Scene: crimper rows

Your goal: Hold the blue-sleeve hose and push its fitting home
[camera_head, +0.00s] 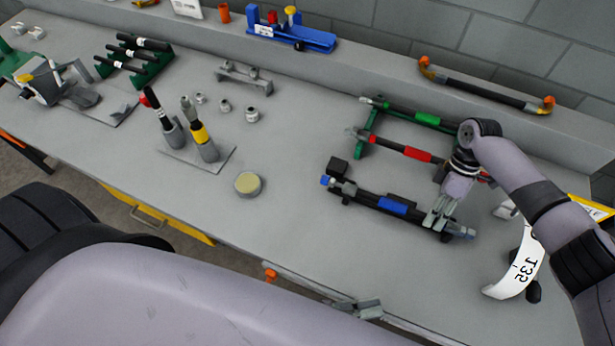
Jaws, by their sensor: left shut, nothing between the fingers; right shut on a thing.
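The blue-sleeve hose (392,206) is black with a blue band and lies across a dark holder at the front of the green rack. Its left end carries a small blue tip (326,181); a grey metal fitting (462,232) shows at its right end. Whether that fitting is fully seated is too small to tell. My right gripper (437,222) points down and is shut on the hose between the blue band and the grey fitting. My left gripper (365,309) is shut and empty at the table's front edge, apart from the hose, its arm crossing the bottom.
Behind lie a red-sleeve hose (412,153) and a green-sleeve hose (425,117) on the green rack (365,143). A curved white tag (522,268) is at right. A round tin (247,184) and upright tools in a holder (203,143) stand left. The table's centre front is clear.

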